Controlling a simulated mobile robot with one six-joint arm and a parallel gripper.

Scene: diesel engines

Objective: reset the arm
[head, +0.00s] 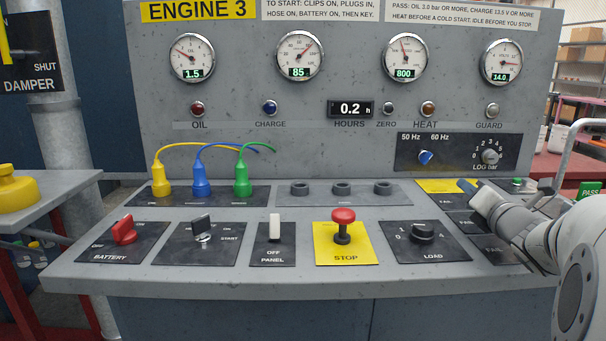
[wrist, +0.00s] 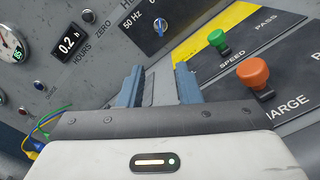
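My arm (head: 540,225) reaches in from the right edge in the head view. My gripper (head: 467,186) is over the right end of the console, by the pass/fail panels. In the wrist view my gripper (wrist: 160,82) has its two blue fingers apart, with nothing between them. A green-knobbed switch (wrist: 217,40) marked SPEED and an orange-knobbed switch (wrist: 253,75) marked CHARGE are right of the fingers. The green knob also shows behind my arm in the head view (head: 517,182). My arm partly hides the FAIL panels.
The sloped console carries a red battery switch (head: 124,230), a key switch (head: 202,228), a white panel switch (head: 274,228), a red stop button (head: 343,222) and a load knob (head: 423,232). Yellow, blue and green plugs (head: 200,180) stand at left. Space above the console's middle is clear.

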